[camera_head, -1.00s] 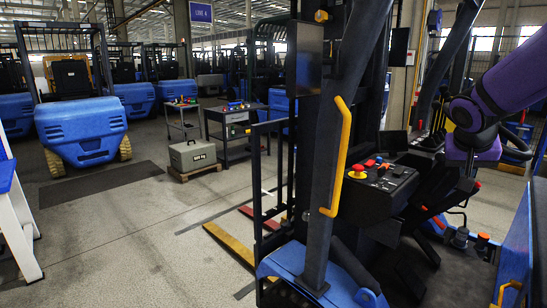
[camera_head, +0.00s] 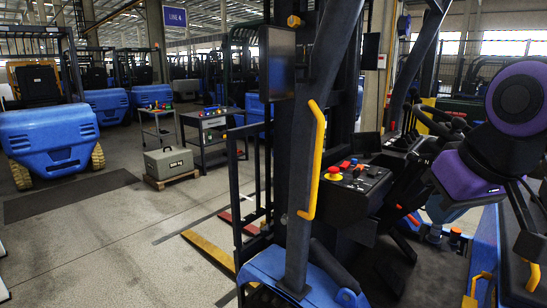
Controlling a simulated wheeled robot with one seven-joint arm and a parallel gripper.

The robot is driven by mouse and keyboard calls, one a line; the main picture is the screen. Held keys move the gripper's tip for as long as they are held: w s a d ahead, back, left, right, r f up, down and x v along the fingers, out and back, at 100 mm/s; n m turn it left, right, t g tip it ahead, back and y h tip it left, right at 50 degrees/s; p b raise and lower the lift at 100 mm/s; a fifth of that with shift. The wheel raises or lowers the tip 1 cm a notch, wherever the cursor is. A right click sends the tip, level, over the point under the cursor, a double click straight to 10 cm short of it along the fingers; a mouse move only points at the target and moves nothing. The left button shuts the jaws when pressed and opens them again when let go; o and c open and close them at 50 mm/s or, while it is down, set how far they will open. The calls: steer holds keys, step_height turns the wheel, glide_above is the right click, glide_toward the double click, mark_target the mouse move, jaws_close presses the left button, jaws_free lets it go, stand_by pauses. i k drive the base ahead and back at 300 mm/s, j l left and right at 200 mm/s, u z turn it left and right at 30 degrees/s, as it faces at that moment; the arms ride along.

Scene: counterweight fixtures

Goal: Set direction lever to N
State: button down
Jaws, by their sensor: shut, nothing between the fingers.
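The forklift's control console (camera_head: 350,187) is at the middle right, with a red mushroom button (camera_head: 333,172) on a yellow base and small blue and red controls beside it. A dark steering wheel (camera_head: 432,122) shows behind it, partly covered by my arm. My arm's purple and black links (camera_head: 470,180) reach in from the right, over the cab area.
A dark mast post with a yellow grab handle (camera_head: 314,160) stands in front of the console. A dark screen (camera_head: 281,62) hangs at upper middle. A grey box (camera_head: 169,162) on a pallet, carts (camera_head: 205,140) and a blue forklift (camera_head: 48,140) stand left. The floor between is clear.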

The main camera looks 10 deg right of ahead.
mark_target(415, 155)
steer(key=z, duration=0.9)
